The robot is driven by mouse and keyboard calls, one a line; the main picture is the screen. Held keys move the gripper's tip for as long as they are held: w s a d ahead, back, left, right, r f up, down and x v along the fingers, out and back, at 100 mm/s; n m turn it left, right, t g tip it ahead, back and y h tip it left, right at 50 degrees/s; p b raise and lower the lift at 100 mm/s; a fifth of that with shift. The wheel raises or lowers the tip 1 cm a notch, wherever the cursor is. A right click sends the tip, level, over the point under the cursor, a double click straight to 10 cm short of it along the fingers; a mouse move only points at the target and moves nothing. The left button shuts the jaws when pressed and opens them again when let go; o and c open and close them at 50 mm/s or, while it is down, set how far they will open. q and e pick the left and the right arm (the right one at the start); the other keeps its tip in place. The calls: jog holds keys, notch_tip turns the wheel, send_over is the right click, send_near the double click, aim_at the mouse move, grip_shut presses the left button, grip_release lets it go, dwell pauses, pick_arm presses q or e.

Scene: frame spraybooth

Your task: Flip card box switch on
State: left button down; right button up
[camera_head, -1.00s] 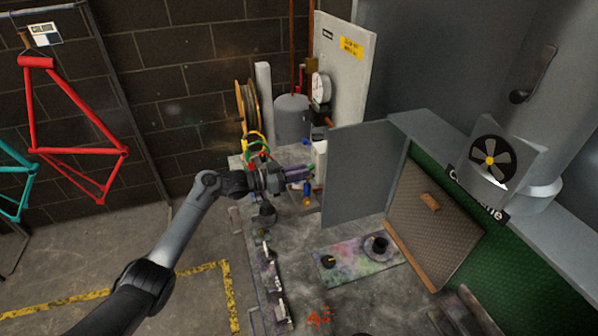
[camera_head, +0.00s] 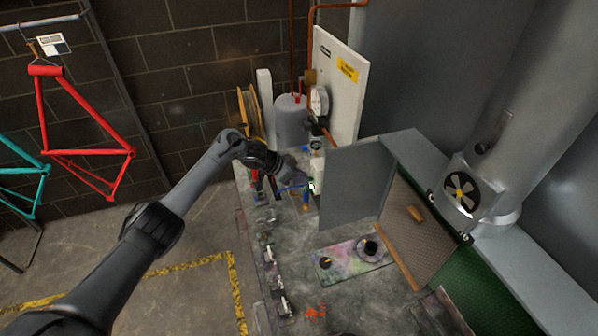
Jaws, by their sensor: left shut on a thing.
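A small white box (camera_head: 317,165) stands on the grey bench beside the spray booth's left panel; I take it for the card box, and its switch is too small to make out. My left gripper (camera_head: 306,183) is at the box's lower front, very close to it; I cannot tell whether they touch. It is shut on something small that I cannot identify. A small bright white patch (camera_head: 312,187) shows at its tip. The arm partly hides the area behind the gripper. My right gripper is not in view.
The grey booth panel (camera_head: 350,185) stands just right of the box. Behind are a grey tank (camera_head: 291,122), a gauge (camera_head: 319,101) and a yellow hose reel (camera_head: 250,115). A paint-stained board (camera_head: 340,257) lies in front. A red frame (camera_head: 85,155) hangs at left.

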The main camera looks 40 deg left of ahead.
pick_arm(q)
jog(key=shift+w+d+r+g+y+p, duration=0.15)
jog(key=shift+r+g+y+p, duration=0.1)
jog(key=shift+g, duration=0.2)
jog(key=shift+w+r+g+y+p, duration=0.1)
jog(key=shift+r+g+y, duration=0.15)
jog(key=shift+g, duration=0.2)
jog(key=shift+f, duration=0.1)
jog(key=c, duration=1.1)
grip_release()
jog(key=v, duration=1)
jog(key=shift+r, duration=0.5)
